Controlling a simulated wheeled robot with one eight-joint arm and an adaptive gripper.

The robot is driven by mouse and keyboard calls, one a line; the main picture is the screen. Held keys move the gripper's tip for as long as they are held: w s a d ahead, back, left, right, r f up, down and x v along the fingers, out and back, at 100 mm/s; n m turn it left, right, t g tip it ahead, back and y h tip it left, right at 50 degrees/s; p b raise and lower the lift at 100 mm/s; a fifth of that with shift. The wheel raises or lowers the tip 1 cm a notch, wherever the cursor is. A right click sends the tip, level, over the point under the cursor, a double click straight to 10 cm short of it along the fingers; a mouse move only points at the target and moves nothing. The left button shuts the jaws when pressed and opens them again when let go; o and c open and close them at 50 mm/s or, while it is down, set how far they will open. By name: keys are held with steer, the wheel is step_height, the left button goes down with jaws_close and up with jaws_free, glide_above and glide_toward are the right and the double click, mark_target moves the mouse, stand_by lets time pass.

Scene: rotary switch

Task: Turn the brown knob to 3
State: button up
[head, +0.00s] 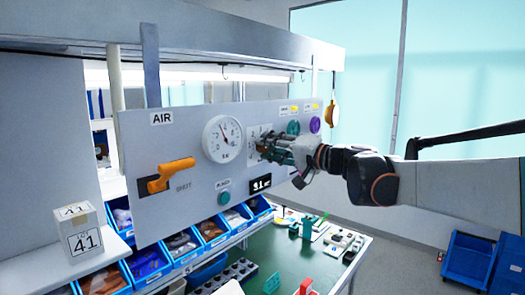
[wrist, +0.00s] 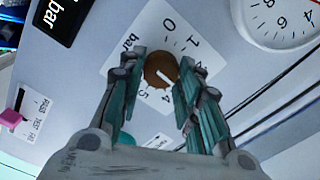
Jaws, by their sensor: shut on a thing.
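The brown knob (wrist: 158,68) sits on a white dial plate (wrist: 188,22) on the grey panel. In the wrist view its white pointer line slants toward the lower right. The plate shows 0 and 1 above the knob and 4 and 5 below it; the right finger hides the marks between. My gripper (wrist: 157,72) is shut on the knob, with one teal-padded finger on each side. In the head view my gripper (head: 265,149) reaches the panel from the right and mostly hides the knob. A black display (head: 260,183) below it seems to read 3.1.
A round gauge (head: 223,139) is left of the dial plate. An orange handle (head: 171,175) and a teal button (head: 225,198) are also on the panel. Teal (head: 293,127) and purple (head: 315,125) knobs stand close to my gripper. Blue bins (head: 183,243) lie below.

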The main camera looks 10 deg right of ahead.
steer(key=shift+s+n, duration=0.1)
steer(key=shift+n, duration=0.2)
steer(key=o, duration=1)
steer(key=shift+o, duration=0.2)
steer(key=shift+r, duration=0.1)
